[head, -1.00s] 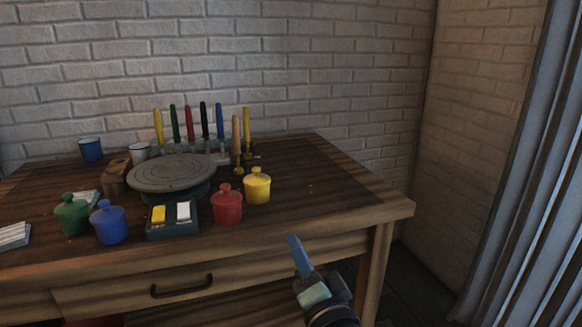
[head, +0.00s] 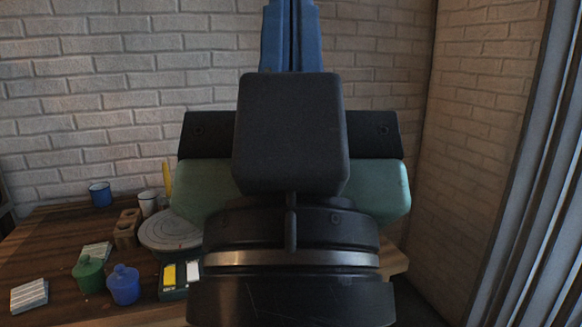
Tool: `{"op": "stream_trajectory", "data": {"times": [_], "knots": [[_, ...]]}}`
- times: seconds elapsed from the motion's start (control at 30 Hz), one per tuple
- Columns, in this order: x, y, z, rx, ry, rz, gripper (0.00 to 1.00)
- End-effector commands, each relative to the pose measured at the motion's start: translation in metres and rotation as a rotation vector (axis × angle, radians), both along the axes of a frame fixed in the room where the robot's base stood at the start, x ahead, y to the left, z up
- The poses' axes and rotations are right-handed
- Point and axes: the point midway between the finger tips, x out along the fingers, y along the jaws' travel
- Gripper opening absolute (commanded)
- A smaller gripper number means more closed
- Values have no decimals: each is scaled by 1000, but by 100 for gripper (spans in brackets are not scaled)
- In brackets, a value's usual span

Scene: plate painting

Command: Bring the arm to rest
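My gripper (head: 290,25) stands raised and upright close in front of the head camera, filling the middle of the picture. Its two blue fingers point up and lie side by side with only a thin dark line between them; their tips reach the top edge of the picture. Nothing shows held between them. Below the fingers are the black and green gripper body and my black wrist. The arm is clear of the things on the table as far as I can see, and it hides the table's middle and right part.
The wooden table (head: 50,240) holds a blue mug (head: 100,195), a pale mug (head: 147,203), a grey turntable (head: 165,234), a green pot (head: 88,275), a blue pot (head: 123,286), a paint tray (head: 174,294) and a white ridged block (head: 29,296). A curtain (head: 520,200) hangs at right.

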Motion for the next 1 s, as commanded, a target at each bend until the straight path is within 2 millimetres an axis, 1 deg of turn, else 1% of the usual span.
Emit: {"op": "stream_trajectory", "data": {"times": [0.03,0.5,0.6,0.7,0.8,1.0], "knots": [[0,0,33,1,1,1,0],[1,0,175,0,2,3,0],[1,1,199,0,2,3,0],[1,1,216,1,2,4,0],[1,1,225,1,2,4,0],[1,1,227,1,2,4,0]]}}
